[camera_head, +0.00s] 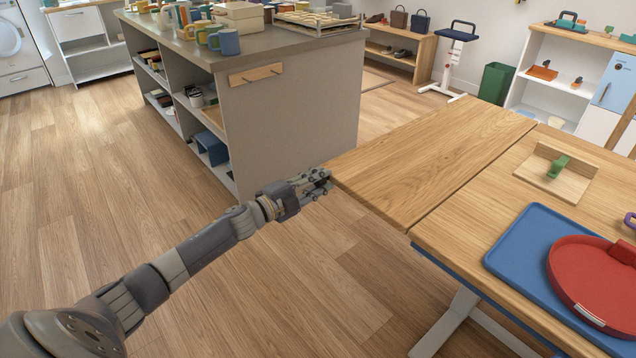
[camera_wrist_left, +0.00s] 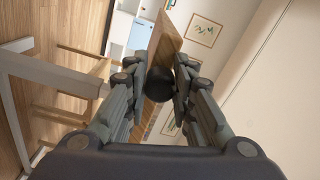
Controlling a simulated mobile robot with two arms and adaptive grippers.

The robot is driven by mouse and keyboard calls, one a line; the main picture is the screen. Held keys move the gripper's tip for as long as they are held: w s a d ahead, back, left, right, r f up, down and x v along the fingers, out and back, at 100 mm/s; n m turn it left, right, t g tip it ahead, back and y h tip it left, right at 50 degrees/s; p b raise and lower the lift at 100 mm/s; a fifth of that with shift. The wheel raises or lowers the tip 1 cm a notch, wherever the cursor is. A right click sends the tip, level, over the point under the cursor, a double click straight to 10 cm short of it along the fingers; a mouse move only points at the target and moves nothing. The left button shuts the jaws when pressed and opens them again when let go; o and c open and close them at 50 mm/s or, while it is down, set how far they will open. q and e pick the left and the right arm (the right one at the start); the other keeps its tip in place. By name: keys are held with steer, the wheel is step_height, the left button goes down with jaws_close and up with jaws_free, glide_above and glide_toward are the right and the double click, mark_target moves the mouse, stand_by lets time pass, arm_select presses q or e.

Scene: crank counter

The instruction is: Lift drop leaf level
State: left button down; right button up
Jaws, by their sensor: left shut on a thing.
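The drop leaf (camera_head: 432,150) is a wooden panel at the left end of the wooden table (camera_head: 465,232), with a thin seam between them. It stands raised and looks about level with the tabletop; I cannot tell if it is exactly flush. My left gripper (camera_head: 322,180) is at the leaf's outer left edge. In the left wrist view, my left gripper (camera_wrist_left: 160,85) is shut on a dark round knob (camera_wrist_left: 158,86) at the edge of the leaf (camera_wrist_left: 163,48). The gripper's fingers hide part of the knob. My right gripper is not in view.
A blue tray (camera_head: 518,258) with a red round tray (camera_head: 592,280) lies on the table. A grey counter (camera_head: 290,120) with mugs stands beyond my arm. Floor left of the table is clear.

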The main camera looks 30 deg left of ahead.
arm_select(q)
steer(key=shift+d+r, duration=0.25)
steer(key=shift+r, duration=0.15)
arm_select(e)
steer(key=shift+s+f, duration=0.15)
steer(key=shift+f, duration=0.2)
arm_select(q)
steer(key=c, duration=1.3)
jaws_free()
steer(key=shift+c, duration=0.2)
steer(key=shift+w+d+f, duration=0.1)
steer(key=shift+w+f, duration=0.05)
steer(key=shift+f, duration=0.05)
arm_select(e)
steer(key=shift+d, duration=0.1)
arm_select(q)
steer(key=shift+s+a+f, duration=0.15)
steer(key=shift+s+a, duration=0.15)
steer(key=shift+s, duration=0.15)
steer(key=v, duration=1.1)
steer(key=shift+d, duration=0.1)
